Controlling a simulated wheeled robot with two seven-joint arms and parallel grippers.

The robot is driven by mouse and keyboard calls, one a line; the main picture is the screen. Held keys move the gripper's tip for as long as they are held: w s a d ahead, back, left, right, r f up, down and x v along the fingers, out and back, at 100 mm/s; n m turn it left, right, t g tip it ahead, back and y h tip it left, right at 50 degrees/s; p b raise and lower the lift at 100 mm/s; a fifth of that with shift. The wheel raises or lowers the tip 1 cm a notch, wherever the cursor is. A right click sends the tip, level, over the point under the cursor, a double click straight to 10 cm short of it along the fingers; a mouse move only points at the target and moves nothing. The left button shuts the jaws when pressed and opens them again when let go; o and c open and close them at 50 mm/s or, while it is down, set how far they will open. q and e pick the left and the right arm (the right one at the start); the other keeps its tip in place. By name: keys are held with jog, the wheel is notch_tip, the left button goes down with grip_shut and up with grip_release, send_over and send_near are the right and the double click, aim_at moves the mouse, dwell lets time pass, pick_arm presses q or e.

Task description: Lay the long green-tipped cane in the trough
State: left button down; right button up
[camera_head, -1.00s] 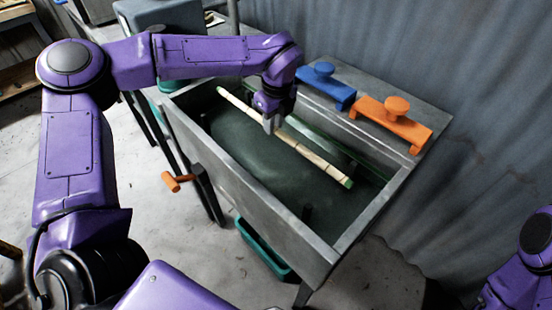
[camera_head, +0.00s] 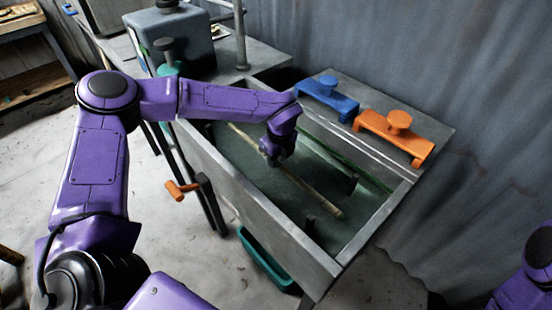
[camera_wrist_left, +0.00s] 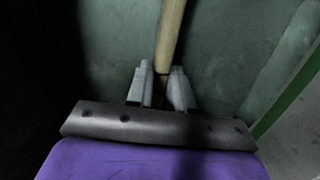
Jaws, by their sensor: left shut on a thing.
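The long cane (camera_head: 315,194) lies low inside the grey trough (camera_head: 237,187), running along its length. In the left wrist view the cane (camera_wrist_left: 171,35) runs up from between the two fingers (camera_wrist_left: 160,88). I cannot tell whether the cane touches the trough floor. My right gripper is out of view; only part of my right arm shows.
A blue clamp-like piece (camera_head: 327,92) and an orange one (camera_head: 394,133) sit on the trough's back ledge. An orange-handled lever (camera_head: 182,190) is on the front side. A teal bin (camera_head: 264,262) is below.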

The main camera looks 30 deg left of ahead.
aim_at(279, 165)
pick_arm(q)
jog(key=shift+f, duration=0.35)
jog(key=c, duration=1)
grip_release()
jog(key=shift+r, duration=0.1)
jog(key=shift+r, duration=0.25)
jog(key=shift+r+p, duration=0.8)
jog(key=shift+p, duration=0.05)
notch_tip(279, 165, up, 11)
jog(key=d+b, duration=0.1)
jog(key=shift+s+d+b, duration=0.2)
jog(key=shift+s+b, duration=0.05)
jog(key=shift+b, duration=0.15)
